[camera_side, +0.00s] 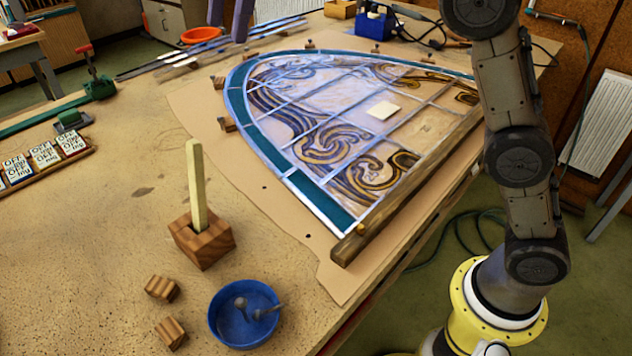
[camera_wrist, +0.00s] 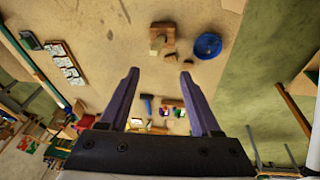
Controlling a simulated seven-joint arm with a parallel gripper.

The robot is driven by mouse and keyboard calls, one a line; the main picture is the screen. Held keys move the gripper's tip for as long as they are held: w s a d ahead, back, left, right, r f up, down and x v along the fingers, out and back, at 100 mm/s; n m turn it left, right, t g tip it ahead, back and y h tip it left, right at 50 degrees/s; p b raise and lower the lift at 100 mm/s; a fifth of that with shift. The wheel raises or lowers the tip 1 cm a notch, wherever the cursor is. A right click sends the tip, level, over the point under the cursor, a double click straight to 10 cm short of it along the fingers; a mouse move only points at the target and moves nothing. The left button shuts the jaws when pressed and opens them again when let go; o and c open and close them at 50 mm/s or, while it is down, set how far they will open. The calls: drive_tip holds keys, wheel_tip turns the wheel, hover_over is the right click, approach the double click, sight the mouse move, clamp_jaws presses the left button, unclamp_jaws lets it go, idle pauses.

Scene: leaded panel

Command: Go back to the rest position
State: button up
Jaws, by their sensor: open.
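My gripper (camera_wrist: 160,73) is open and empty in the wrist view, its two purple fingers spread over the workshop scene. In the side view only the fingers of my gripper (camera_side: 228,16) show, at the top edge above the back of the bench. They are well clear of the leaded panel (camera_side: 330,100). The panel lies flat on brown paper, with a teal curved border and brown scrollwork. A small pale square piece (camera_side: 383,110) lies on it. Nothing is between the fingers.
A wooden block (camera_side: 203,240) with an upright pale stick, small wooden blocks (camera_side: 162,288) and a blue bowl (camera_side: 244,314) holding nails stand at the bench front. A rack of labelled tiles (camera_side: 40,160) lies left. An orange bowl (camera_side: 202,35) and metal strips are at the back.

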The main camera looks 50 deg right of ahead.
drive_tip(key=s+d+f+m+t+h, duration=0.15)
drive_tip(key=s+d+m, duration=0.55)
drive_tip(key=s+d, duration=0.85)
drive_tip(key=s+d+f+m, duration=0.1)
drive_tip(key=s+f+m, duration=0.2)
drive_tip(key=f, duration=0.3)
drive_tip(key=s+d+f+m+t+h, duration=0.1)
drive_tip(key=s+f+m, duration=0.2)
drive_tip(key=f, duration=0.4)
drive_tip(key=s+d+f+m+t, duration=0.1)
drive_tip(key=s+f+m, duration=0.2)
drive_tip(key=f, duration=0.4)
drive_tip(key=shift+s+m, duration=0.3)
drive_tip(key=shift+s, duration=0.55)
drive_tip(key=shift+t, duration=0.25)
